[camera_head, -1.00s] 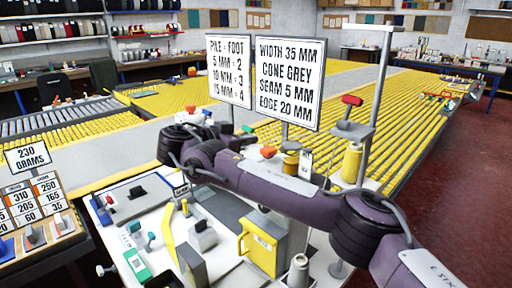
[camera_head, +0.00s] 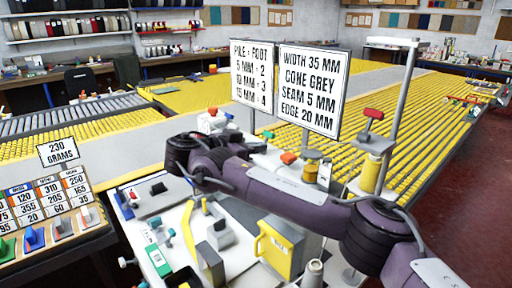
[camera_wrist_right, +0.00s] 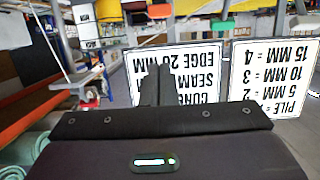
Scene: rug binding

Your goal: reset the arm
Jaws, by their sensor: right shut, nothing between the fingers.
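My right arm (camera_head: 300,190) reaches in from the lower right across the head view, above the white worktop (camera_head: 165,207). Its dark wrist end (camera_head: 185,152) is left of the two sign boards, and its fingers cannot be made out there. In the right wrist view my right gripper (camera_wrist_right: 155,85) shows as two dark fingers close together, shut and empty. Behind them, upside down, stand the seam sign (camera_wrist_right: 195,75) and the pile sign (camera_wrist_right: 270,75); the fingers overlap the seam sign's left part. My left gripper is in neither view.
A number rack (camera_head: 50,205) is at left. Red floor (camera_head: 480,200) lies open at right.

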